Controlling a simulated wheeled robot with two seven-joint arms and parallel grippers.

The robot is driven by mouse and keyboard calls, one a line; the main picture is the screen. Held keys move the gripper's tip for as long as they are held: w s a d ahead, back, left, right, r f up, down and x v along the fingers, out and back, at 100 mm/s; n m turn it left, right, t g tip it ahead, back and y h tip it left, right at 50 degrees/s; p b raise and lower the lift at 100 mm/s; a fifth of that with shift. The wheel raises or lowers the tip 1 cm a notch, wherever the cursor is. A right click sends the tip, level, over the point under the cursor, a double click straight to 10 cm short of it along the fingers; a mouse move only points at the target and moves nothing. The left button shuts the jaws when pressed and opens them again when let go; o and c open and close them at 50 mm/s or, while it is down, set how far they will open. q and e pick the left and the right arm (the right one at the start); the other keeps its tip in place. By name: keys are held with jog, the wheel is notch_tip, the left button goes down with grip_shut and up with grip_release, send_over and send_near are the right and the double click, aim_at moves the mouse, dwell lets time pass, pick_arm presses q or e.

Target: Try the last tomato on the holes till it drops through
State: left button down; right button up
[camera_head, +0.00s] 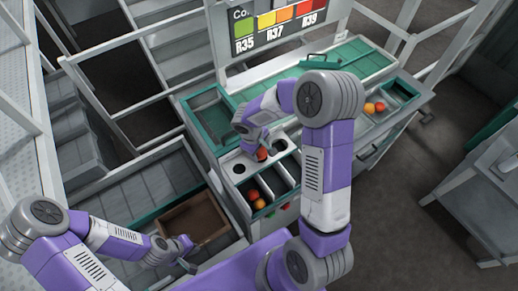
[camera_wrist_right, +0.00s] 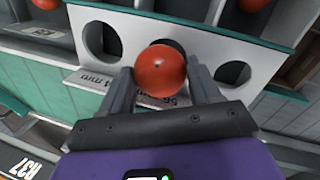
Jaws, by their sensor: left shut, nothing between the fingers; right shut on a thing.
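A red tomato (camera_head: 262,154) is held in my right gripper (camera_head: 261,151), just in front of the sizing plate with round holes. In the right wrist view the tomato (camera_wrist_right: 160,72) sits between the two fingers and partly covers the middle hole (camera_wrist_right: 176,45). I cannot tell whether it touches the plate. One open hole (camera_wrist_right: 101,38) is to its left and another (camera_wrist_right: 232,72) to its right. In the head view a hole (camera_head: 239,168) shows left of the tomato and one (camera_head: 280,145) right of it. My left gripper (camera_head: 188,264) is shut and empty beside the brown crate.
Bins below the plate hold a few orange-red tomatoes (camera_head: 253,195). The brown crate (camera_head: 226,222) looks empty. A green tray (camera_head: 212,112) is behind the plate. More tomatoes (camera_head: 369,108) lie in a tray at the right. A colour chart (camera_head: 277,22) stands at the back.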

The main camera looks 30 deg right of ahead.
jog(key=o, duration=0.8)
dwell(1.4)
jog(key=shift+d+p+v, duration=0.25)
jog(key=shift+p+v, duration=0.5)
jog(key=shift+v, duration=0.4)
jog(key=shift+d+p+v, duration=0.25)
jog(key=shift+p+v, duration=0.55)
jog(key=shift+v, duration=0.35)
jog(key=shift+d+p+v, duration=0.2)
jog(key=shift+p+v, duration=0.55)
jog(key=shift+v, duration=0.4)
jog(key=shift+r, duration=0.15)
